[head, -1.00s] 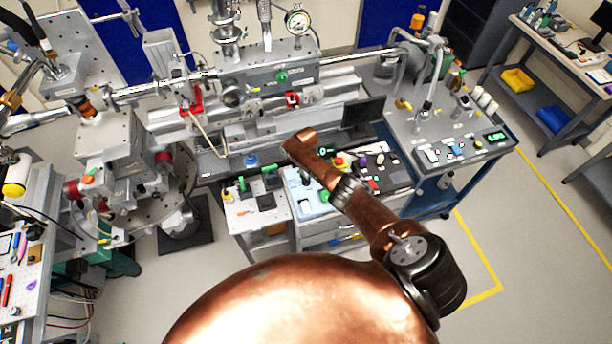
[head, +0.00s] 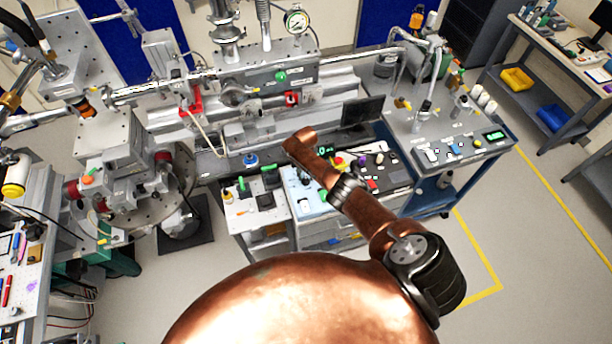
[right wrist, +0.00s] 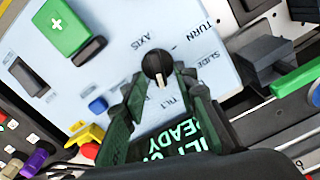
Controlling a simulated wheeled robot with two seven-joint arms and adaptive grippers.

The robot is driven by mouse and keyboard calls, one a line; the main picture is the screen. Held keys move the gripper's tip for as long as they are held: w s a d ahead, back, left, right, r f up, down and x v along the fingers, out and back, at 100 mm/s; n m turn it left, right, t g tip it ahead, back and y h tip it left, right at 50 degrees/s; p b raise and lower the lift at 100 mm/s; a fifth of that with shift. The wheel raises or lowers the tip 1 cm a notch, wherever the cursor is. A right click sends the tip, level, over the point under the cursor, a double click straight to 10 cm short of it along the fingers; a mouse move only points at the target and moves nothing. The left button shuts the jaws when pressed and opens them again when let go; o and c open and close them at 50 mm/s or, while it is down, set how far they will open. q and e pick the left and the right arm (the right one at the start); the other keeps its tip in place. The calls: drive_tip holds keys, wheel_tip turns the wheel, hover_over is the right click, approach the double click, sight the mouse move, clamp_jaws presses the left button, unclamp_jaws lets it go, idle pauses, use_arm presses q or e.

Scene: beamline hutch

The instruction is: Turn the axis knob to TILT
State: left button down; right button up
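The axis knob (right wrist: 157,64) is a small black round knob with a white pointer mark. It sits on a pale blue panel (right wrist: 110,68) printed AXIS, TURN, SLIDE and TILT. Its white mark points down in the right wrist view, toward the TILT label (right wrist: 168,101). My right gripper (right wrist: 160,75) has its dark green fingers on both sides of the knob, with slight gaps seeming to show at the tips. A display (right wrist: 172,143) with green text, including READY, is partly covered by the fingers. In the head view my right arm hides the knob. My left gripper is not in view.
Around the knob are a green block with a white cross (right wrist: 68,26), a black rocker (right wrist: 29,77), a blue button (right wrist: 97,104) and a yellow knob (right wrist: 85,138). Dark block-shaped controls (right wrist: 262,58) stand at the right. A dark monitor (head: 362,111) stands behind the panel.

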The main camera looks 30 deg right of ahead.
sight(306, 177)
wheel_tip(306, 177, up, 12)
idle(0.8)
idle(0.4)
